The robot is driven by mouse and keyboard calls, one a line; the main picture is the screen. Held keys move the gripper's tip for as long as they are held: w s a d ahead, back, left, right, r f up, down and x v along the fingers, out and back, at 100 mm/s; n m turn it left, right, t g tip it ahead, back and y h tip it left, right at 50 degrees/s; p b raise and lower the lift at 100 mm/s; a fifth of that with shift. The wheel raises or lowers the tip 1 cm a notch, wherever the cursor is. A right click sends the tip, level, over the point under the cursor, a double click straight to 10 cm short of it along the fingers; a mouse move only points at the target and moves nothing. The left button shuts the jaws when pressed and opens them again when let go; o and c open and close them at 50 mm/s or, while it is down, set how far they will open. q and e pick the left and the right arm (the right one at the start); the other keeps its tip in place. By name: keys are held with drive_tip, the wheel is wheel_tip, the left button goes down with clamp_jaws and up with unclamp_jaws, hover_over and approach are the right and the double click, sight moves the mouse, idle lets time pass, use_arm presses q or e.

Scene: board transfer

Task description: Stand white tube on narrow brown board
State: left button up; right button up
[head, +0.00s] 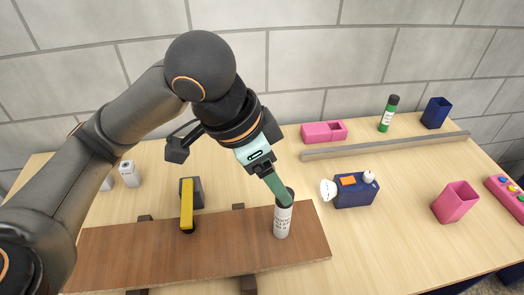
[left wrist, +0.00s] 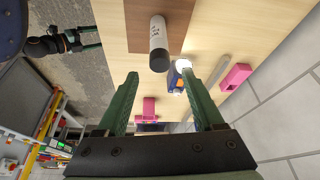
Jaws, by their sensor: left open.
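The white tube (head: 282,220), with a dark cap and printed label, stands upright on the brown board (head: 150,255) near its right end. The board rests on dark supports. The tube also shows in the left wrist view (left wrist: 158,40), beyond the fingertips. My left gripper (head: 268,178) is open, with its green fingers just above and behind the tube's cap; the tube is not between them. In the left wrist view, my right gripper (left wrist: 92,38) shows at the left, its two green fingers apart and empty, away from the table.
A long grey-brown strip (head: 390,146) lies at the back right. A blue box with a white knob (head: 356,192) stands right of the tube.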

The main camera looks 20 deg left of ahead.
use_arm(q)
drive_tip(key=v, duration=0.6)
drive_tip(key=shift+p, duration=0.4)
